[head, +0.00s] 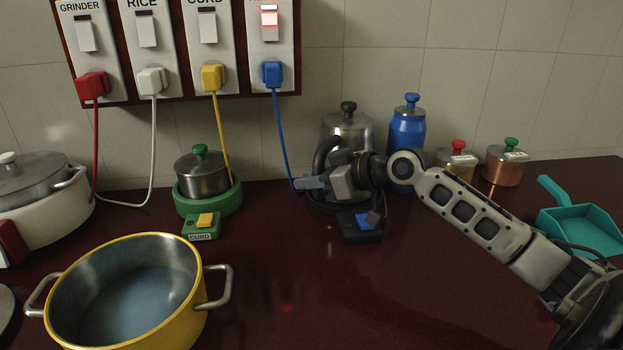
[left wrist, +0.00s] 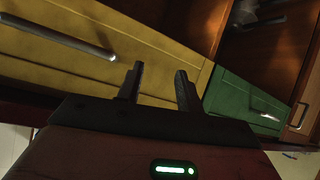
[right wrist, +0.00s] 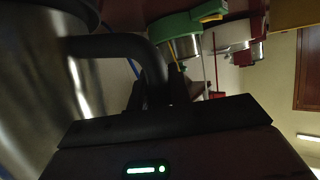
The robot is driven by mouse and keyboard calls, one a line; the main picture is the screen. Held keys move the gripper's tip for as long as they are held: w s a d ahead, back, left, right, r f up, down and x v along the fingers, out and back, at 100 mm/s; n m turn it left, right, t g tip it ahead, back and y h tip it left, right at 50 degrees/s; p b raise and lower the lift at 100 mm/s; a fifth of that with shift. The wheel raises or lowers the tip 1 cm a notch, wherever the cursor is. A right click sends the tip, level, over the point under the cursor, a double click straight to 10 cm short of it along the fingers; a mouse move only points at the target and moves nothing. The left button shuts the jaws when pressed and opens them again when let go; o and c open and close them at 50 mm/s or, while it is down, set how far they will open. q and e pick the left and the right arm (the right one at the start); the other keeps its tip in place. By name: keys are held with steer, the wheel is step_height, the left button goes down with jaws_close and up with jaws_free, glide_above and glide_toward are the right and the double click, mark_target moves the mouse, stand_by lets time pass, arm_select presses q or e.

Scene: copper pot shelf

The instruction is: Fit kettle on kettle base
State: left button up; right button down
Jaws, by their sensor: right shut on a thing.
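The steel kettle (head: 349,130) with a black lid knob stands upright at the back, partly hidden by my right arm. Its black handle (head: 322,154) curves out on the left. My right gripper (head: 312,183) is shut on the handle; in the right wrist view the handle (right wrist: 118,45) runs down between the fingers, beside the shiny kettle body (right wrist: 40,85). The black kettle base (head: 360,236) with a blue switch shows below and in front of the kettle. My wrist hides the kettle's lower part, so I cannot tell whether it is seated. My left gripper (left wrist: 158,78) is open and empty, facing drawer fronts.
A blue bottle (head: 407,130) stands close right of the kettle, with copper pots (head: 503,168) beyond. A blue cord (head: 283,140) hangs at the left. A green curd unit (head: 206,203) and yellow pot (head: 180,320) are left. The front middle counter is clear.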

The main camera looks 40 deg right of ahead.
steer(key=shift+f, duration=0.35)
stand_by(0.7)
steer(key=c, duration=1.2)
jaws_free()
steer(key=b+v, duration=0.1)
steer(key=v, duration=1.5)
steer(key=shift+a, duration=0.1)
